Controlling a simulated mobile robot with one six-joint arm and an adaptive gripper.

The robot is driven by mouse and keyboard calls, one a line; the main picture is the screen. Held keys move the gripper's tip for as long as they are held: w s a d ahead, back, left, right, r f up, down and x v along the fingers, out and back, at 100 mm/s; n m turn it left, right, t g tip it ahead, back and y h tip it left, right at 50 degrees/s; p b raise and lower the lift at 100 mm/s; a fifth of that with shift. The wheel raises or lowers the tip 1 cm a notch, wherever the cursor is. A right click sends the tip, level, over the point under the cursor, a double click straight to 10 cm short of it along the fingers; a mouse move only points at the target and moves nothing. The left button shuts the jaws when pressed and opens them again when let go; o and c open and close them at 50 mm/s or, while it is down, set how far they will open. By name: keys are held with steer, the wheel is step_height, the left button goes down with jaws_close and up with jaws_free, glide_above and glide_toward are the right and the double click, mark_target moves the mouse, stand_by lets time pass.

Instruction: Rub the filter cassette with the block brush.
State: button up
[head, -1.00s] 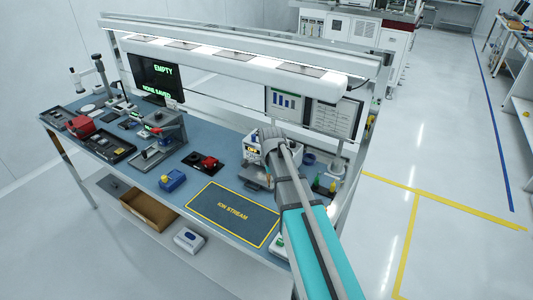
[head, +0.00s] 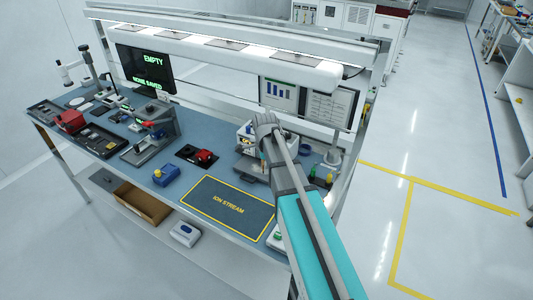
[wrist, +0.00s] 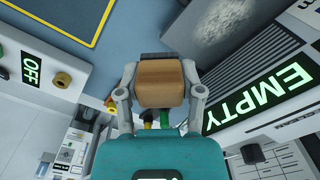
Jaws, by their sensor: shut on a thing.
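In the wrist view my gripper (wrist: 160,88) is shut on the block brush (wrist: 160,75), a wooden block with a dark strip along its far side. A grey speckled panel with a pale dusty patch (wrist: 232,38), which looks like the filter cassette, lies to the upper right of the brush. The brush appears apart from it, but I cannot judge the height between them. In the head view my arm reaches over the right part of the bench.
An EMPTY display (wrist: 258,98) is right of the gripper, and an OFF panel (wrist: 32,70) with a yellow knob is left. The yellow-framed ION STREAM mat (head: 228,206) is clear. A light bar (head: 220,55) spans the bench.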

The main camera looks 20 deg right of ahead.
steer(key=w+m, duration=0.2)
steer(key=w+d+m, duration=0.1)
steer(key=m, duration=0.1)
steer(key=shift+r+p, duration=0.35)
steer(key=shift+r, duration=0.05)
steer(key=m, duration=0.1)
steer(key=w+m, duration=0.1)
steer(key=w+d+m, duration=0.1)
steer(key=m, duration=0.1)
steer(key=shift+r, duration=0.25)
steer(key=shift+f, duration=0.1)
